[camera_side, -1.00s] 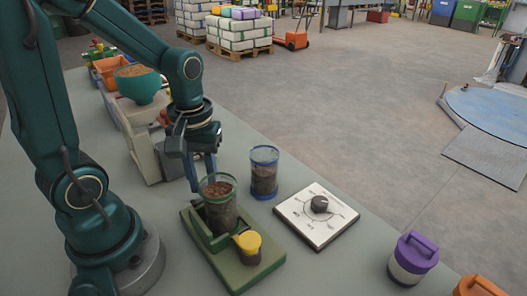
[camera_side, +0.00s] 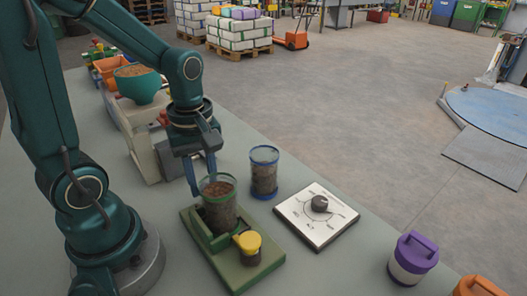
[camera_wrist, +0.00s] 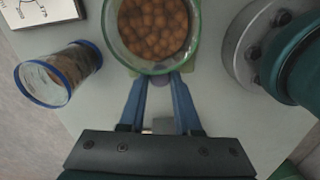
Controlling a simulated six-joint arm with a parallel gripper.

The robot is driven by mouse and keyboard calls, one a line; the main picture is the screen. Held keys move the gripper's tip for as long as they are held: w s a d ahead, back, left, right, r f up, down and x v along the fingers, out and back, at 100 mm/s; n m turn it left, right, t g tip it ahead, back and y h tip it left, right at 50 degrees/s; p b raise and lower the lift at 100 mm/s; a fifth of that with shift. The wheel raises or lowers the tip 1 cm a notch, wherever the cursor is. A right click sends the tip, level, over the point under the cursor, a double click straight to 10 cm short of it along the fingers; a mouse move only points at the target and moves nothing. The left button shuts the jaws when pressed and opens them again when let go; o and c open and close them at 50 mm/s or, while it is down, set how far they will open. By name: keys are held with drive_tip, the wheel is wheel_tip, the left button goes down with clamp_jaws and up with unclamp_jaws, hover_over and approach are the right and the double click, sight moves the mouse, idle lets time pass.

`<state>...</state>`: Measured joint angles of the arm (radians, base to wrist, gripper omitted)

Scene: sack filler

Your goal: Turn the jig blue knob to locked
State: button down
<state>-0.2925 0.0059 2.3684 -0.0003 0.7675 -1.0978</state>
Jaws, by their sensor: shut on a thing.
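The green jig (camera_side: 235,265) stands on the bench in the side view and holds a green-rimmed jar of brown pellets (camera_side: 218,208). The jar shows from above in the wrist view (camera_wrist: 155,30). My gripper (camera_side: 196,190) reaches down at the jig's far end, close behind the jar. Its two blue fingers come together beside the jar's rim in the wrist view (camera_wrist: 167,80). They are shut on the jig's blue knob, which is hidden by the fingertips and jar. I cannot see the knob's position. A yellow-topped part (camera_side: 249,243) is at the jig's near end.
A blue-rimmed jar (camera_side: 264,172) stands right of my gripper. A white plate with a black dial (camera_side: 316,217) lies further right. A purple-lidded container (camera_side: 412,258) is at the near right. A teal bowl (camera_side: 138,84) sits on a machine at the back left.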

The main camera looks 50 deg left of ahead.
drive_tip(key=n, duration=0.5)
drive_tip(key=shift+n, duration=0.3)
drive_tip(key=n, duration=0.5)
drive_tip(key=shift+n, duration=0.3)
drive_tip(key=c, duration=0.6)
unclamp_jaws()
drive_tip(key=shift+r, duration=0.1)
drive_tip(key=shift+r, duration=2.5)
